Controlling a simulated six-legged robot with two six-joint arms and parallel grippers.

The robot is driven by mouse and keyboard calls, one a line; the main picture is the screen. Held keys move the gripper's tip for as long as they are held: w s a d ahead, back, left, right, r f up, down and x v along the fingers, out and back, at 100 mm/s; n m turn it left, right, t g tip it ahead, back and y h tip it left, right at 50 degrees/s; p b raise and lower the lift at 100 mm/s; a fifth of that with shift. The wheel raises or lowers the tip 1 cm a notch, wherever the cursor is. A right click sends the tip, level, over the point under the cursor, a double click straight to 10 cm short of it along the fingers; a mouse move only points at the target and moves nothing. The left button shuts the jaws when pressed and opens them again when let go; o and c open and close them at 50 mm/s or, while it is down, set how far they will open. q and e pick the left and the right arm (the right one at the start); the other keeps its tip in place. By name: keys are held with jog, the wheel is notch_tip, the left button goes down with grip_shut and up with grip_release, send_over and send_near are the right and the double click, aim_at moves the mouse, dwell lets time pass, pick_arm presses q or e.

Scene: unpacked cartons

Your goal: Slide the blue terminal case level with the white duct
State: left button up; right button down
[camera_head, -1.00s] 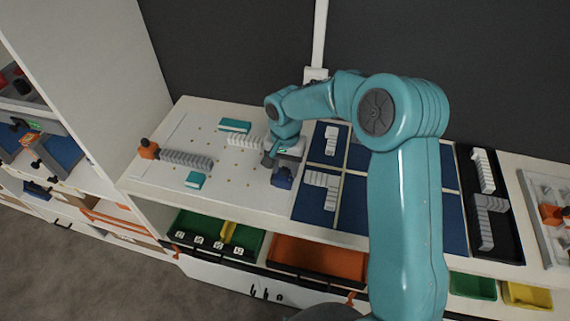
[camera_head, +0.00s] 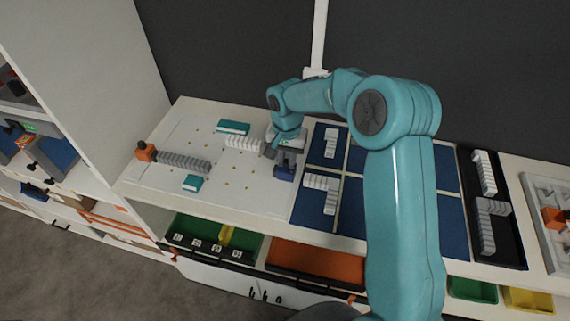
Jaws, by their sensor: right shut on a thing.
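The blue terminal case (camera_head: 285,173) is a small dark blue block on the white perforated board (camera_head: 245,190), near its right edge. My right gripper (camera_head: 287,159) is over it from behind and shut on it, hiding its upper part. The white duct (camera_head: 242,143) is a short ribbed strip on the board, left of the case and further back. Its right end is close to my gripper. The case sits nearer the front than the duct. My left gripper is not in view.
A grey ribbed duct with an orange end (camera_head: 146,152) lies at the left. Teal blocks lie at the back (camera_head: 233,128) and front (camera_head: 192,183) of the board. Blue mats with white ribbed pieces (camera_head: 321,190) adjoin on the right.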

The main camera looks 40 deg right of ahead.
jog(key=w+d+p, duration=0.1)
jog(key=w+d, duration=0.1)
jog(key=d, duration=0.1)
jog(key=w+d, duration=0.3)
jog(key=shift+w+d+p, duration=0.1)
jog(key=shift+w+p, duration=0.05)
jog(key=shift+p, duration=0.25)
jog(key=c, duration=1)
grip_release()
jog(key=shift+c, duration=0.2)
notch_tip(320, 180, up, 16)
jog(key=shift+r+b, duration=0.15)
jog(key=shift+b, duration=0.2)
